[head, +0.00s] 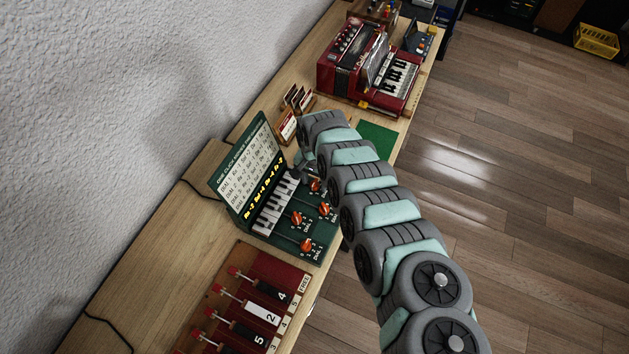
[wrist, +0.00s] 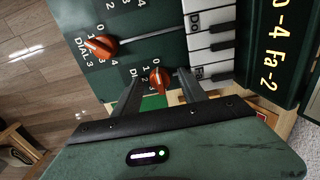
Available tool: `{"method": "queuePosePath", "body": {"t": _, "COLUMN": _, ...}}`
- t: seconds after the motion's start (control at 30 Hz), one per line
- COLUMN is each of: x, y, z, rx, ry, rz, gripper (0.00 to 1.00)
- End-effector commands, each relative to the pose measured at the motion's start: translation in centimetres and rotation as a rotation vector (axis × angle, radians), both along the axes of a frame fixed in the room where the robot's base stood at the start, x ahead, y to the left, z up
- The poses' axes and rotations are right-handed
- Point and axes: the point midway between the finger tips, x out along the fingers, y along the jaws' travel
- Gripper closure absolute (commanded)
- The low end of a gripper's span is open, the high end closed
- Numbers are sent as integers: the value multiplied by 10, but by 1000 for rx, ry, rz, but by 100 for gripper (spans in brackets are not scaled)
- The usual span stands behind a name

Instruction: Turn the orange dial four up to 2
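The orange dial (wrist: 160,80) on the green panel (wrist: 150,25) shows between my fingertips in the wrist view. Small white numbers stand beside it. Its name label is hidden and its exact setting is too small to read. In the head view an orange dial (head: 316,186) at the panel's far end sits close by my gripper (head: 299,170). My gripper (wrist: 159,76) is open. Its two fingers stand on either side of the dial, with a visible gap on each side. I cannot tell how high the tips are above the panel.
A second orange dial (wrist: 97,46), labelled DIAL 3, is close on the left. Piano keys (wrist: 208,40) and an upright green board (head: 250,175) stand alongside. A red keyed box (head: 255,300) lies nearer, and a red accordion (head: 360,65) stands farther along the bench.

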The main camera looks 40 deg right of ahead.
Motion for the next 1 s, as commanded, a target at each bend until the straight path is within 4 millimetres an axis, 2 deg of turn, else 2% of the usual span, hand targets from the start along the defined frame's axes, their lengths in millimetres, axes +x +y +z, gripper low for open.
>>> {"method": "queuePosePath", "body": {"t": 0.07, "x": 0, "y": 0, "z": 0, "rx": 0, "ry": 0, "rz": 0, "gripper": 58}}
{"method": "queuePosePath", "body": {"t": 0.57, "x": 0, "y": 0, "z": 0, "rx": 1, "ry": 0, "rz": -1, "gripper": 99}}
{"method": "queuePosePath", "body": {"t": 1.0, "x": -1, "y": 1, "z": 0, "rx": 2, "ry": 3, "rz": 31, "gripper": 100}}
